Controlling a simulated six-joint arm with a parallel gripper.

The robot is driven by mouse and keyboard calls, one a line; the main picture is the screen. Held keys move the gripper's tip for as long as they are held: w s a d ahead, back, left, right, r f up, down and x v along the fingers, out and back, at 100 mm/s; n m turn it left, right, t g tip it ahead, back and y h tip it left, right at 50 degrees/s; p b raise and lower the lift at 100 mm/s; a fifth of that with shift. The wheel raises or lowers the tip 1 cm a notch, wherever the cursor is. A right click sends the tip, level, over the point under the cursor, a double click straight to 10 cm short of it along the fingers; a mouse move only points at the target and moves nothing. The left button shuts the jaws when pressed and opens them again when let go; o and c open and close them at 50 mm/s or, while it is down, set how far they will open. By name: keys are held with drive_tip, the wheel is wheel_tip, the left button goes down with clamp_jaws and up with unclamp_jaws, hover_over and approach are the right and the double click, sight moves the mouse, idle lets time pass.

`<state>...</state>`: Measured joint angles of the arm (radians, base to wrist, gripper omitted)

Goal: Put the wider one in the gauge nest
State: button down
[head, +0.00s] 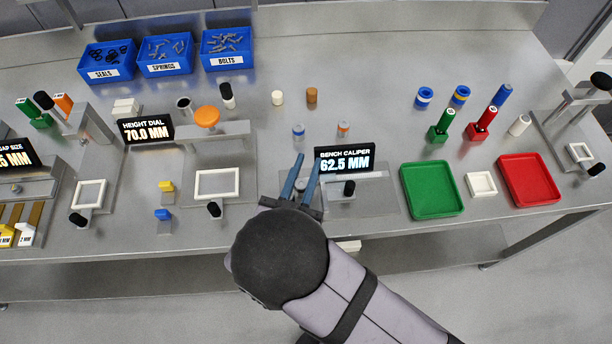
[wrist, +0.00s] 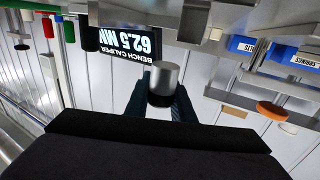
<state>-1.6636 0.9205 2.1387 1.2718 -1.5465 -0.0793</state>
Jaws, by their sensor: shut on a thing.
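My gripper (head: 307,160) is shut on a silver-grey cylinder (wrist: 165,78), seen between the blue fingers in the wrist view with a dark end towards the camera. In the head view it is just left of the bench caliper display (head: 345,161), which reads 62.5 MM. A silver piece with a blue band (head: 298,130) and one with an orange band (head: 344,127) stand behind the gripper. White square frames stand at the height dial (head: 217,170), at the far left (head: 90,194) and at the far right (head: 580,152); which is the gauge nest I cannot tell.
A green tray (head: 432,210), a small white square (head: 481,194) and a red tray (head: 541,201) lie at right. The height dial display (head: 146,130) reads 70.0 MM. Blue bins (head: 168,70) stand at the back left. The back middle of the bench is mostly clear.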

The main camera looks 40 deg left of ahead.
sight(304, 184)
drive_tip(key=shift+f+p, duration=0.5)
drive_tip(key=shift+f, duration=1.6)
drive_tip(key=shift+f, duration=0.2)
drive_tip(key=c, duration=1.5)
unclamp_jaws()
drive_tip(key=shift+s+d+f+b, duration=0.1)
drive_tip(key=shift+s+d+b, duration=0.05)
drive_tip(key=shift+s+b, duration=0.4)
drive_tip(key=b+v, duration=0.1)
drive_tip(key=v, duration=0.1)
drive_tip(key=b+v, duration=0.1)
drive_tip(key=v, duration=0.2)
drive_tip(key=shift+s+r+b, duration=0.25)
drive_tip(key=shift+b, duration=0.1)
drive_tip(key=shift+o, duration=0.3)
drive_tip(key=shift+s+d+r, duration=0.1)
drive_tip(key=shift+s+d, duration=0.1)
drive_tip(key=shift+s, duration=0.15)
